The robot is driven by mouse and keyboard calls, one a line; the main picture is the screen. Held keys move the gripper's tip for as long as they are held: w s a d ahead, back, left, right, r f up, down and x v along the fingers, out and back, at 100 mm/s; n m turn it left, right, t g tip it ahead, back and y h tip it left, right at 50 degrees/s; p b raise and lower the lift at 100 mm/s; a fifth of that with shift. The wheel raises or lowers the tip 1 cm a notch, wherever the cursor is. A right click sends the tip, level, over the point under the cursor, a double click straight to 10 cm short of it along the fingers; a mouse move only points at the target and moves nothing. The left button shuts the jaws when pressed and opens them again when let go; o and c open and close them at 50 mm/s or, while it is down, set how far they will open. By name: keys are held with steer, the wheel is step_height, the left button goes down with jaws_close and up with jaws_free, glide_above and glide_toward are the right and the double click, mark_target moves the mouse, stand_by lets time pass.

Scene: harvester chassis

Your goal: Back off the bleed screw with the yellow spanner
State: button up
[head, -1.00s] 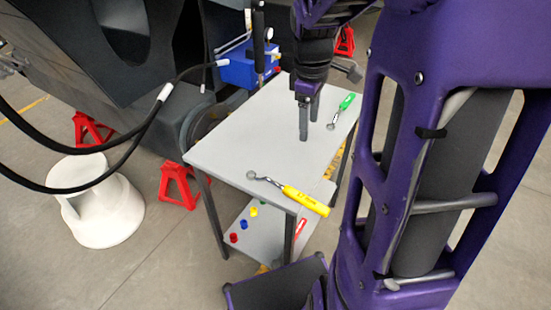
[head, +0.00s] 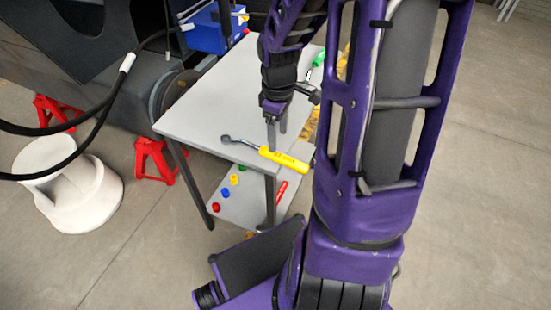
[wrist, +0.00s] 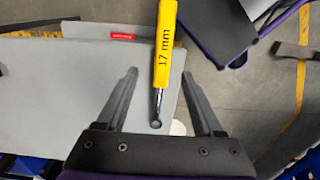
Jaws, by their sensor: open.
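The yellow spanner (head: 285,160) lies on the grey table top. Its handle juts over the front right corner and its dark ring end points left. In the wrist view the yellow spanner (wrist: 163,48) is marked "17 mm", with its ring end toward the gripper's base. My gripper (head: 277,138) points down over the table beside the handle. In the wrist view my gripper (wrist: 160,76) is open, with the spanner lying in line between its fingers. It holds nothing. I cannot make out the bleed screw.
The grey table (head: 190,115) has a lower shelf with coloured caps (head: 225,193) and a red-handled tool (head: 281,190). A green-handled tool (head: 319,60) is partly hidden by my arm. A blue box (head: 210,32), red stands (head: 153,160) and a white stool (head: 75,190) stand around the table.

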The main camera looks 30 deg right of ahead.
mark_target(276, 153)
steer(key=shift+a+f+b, duration=0.2)
steer(key=shift+f+b, duration=0.3)
steer(key=shift+f, duration=1.05)
steer(key=shift+a+f+b, duration=0.15)
steer(key=shift+f+b, duration=0.35)
steer(key=shift+f, duration=1)
jaws_close()
steer(key=shift+r, duration=0.1)
